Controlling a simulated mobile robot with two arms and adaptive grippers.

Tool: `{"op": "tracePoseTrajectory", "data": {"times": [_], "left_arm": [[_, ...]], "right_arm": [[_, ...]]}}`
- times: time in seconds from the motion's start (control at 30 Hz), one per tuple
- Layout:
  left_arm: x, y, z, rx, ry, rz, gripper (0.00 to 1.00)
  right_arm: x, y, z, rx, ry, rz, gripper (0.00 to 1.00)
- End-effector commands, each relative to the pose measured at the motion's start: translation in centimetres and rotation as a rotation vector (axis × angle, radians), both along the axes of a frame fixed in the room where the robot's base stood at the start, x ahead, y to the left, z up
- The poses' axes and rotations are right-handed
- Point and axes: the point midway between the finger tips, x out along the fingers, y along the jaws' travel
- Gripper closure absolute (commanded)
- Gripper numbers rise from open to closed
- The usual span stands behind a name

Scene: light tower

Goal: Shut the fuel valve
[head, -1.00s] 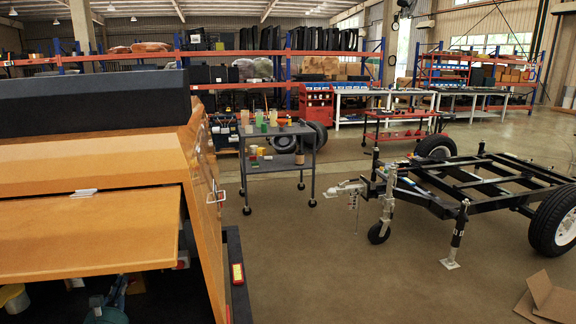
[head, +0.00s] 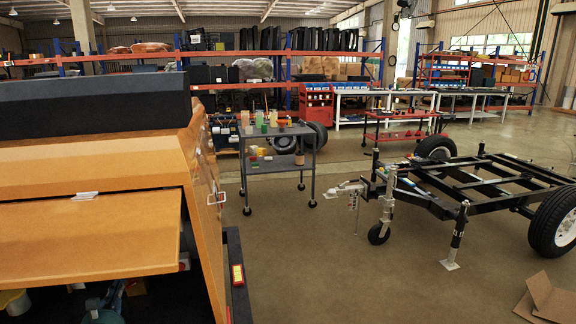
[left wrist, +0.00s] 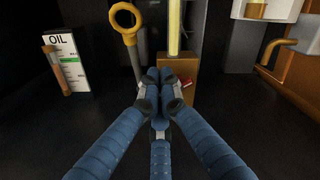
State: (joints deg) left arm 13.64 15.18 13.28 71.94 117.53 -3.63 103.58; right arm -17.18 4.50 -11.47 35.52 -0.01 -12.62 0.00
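In the left wrist view, my left gripper (left wrist: 160,84) has its blue fingers drawn together, tips meeting in front of a brass block (left wrist: 178,86). A bright yellow tube (left wrist: 174,28) rises from the block. In the head view, my left gripper (head: 113,296) shows dimly under the open flap of the orange housing (head: 90,235). My right gripper is not in view.
In the left wrist view, a yellow ring-topped dipstick (left wrist: 127,20) and an OIL label (left wrist: 66,60) are at left; a copper pipe (left wrist: 270,52) is at right. In the head view, a grey cart (head: 280,132) and a black trailer frame (head: 480,178) stand beyond open floor.

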Motion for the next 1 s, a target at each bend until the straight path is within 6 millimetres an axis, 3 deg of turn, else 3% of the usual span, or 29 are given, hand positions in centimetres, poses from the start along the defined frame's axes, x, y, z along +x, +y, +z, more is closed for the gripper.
{"op": "tracePoseTrajectory", "data": {"times": [0.5, 1.0], "left_arm": [[-5.4, -1.3, 0.0, 0.000, 0.002, 0.001, 1.00], [-5.7, -1.9, 0.2, 0.000, -0.001, -0.003, 1.00]], "right_arm": [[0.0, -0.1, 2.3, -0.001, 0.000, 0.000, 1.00], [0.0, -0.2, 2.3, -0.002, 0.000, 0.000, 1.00]]}}
